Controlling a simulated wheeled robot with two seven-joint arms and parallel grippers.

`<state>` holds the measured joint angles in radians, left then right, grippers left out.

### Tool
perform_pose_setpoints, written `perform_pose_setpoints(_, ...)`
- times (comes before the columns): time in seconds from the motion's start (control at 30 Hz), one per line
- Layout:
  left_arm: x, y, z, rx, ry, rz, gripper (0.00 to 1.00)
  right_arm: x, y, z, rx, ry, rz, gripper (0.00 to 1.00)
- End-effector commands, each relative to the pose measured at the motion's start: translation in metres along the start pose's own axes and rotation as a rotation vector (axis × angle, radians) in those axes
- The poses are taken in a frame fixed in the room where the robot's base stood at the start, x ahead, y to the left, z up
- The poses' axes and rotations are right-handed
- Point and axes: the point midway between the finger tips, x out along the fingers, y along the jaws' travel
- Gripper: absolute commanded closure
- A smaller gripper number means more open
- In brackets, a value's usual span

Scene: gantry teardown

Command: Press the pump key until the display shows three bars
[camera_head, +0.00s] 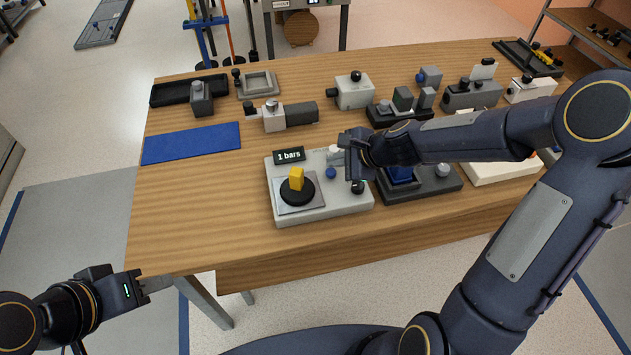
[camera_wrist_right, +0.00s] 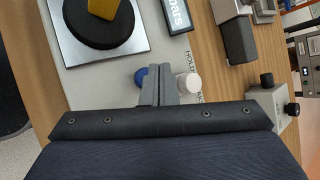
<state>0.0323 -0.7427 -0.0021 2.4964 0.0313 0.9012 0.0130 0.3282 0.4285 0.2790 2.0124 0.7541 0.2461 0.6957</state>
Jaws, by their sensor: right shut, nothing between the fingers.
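A light grey pump unit (camera_head: 325,210) stands near the table's front edge. Its small dark display (camera_head: 289,155) reads "1 bars". A yellow block (camera_head: 296,179) sits on a black disc on the unit's metal plate. A blue round key (camera_head: 331,172) and a white one (camera_head: 335,154) are on the unit; which is the pump key I cannot tell. My right gripper (camera_wrist_right: 160,75) is shut and empty, its tips between the blue key (camera_wrist_right: 141,77) and the white key (camera_wrist_right: 189,83). Contact cannot be judged. My left gripper (camera_head: 157,284) hangs off the table's front left, away from the unit.
A dark fixture with a blue part (camera_head: 400,177) stands right of the unit, partly behind my right arm. Several grey and black devices line the back of the table. A blue mat (camera_head: 191,143) lies at left. Bare wood (camera_head: 190,220) is free at front left.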

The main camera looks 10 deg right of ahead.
Motion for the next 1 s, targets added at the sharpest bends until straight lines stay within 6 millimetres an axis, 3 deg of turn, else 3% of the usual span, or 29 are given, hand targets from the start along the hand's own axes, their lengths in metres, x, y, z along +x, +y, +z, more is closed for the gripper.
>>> perform_pose_setpoints(1.0,0.0081,-0.0037,0.0041,0.0,0.0,0.0,0.64,0.0062,0.0045,-0.0046,0.0,0.0,0.0,1.0)
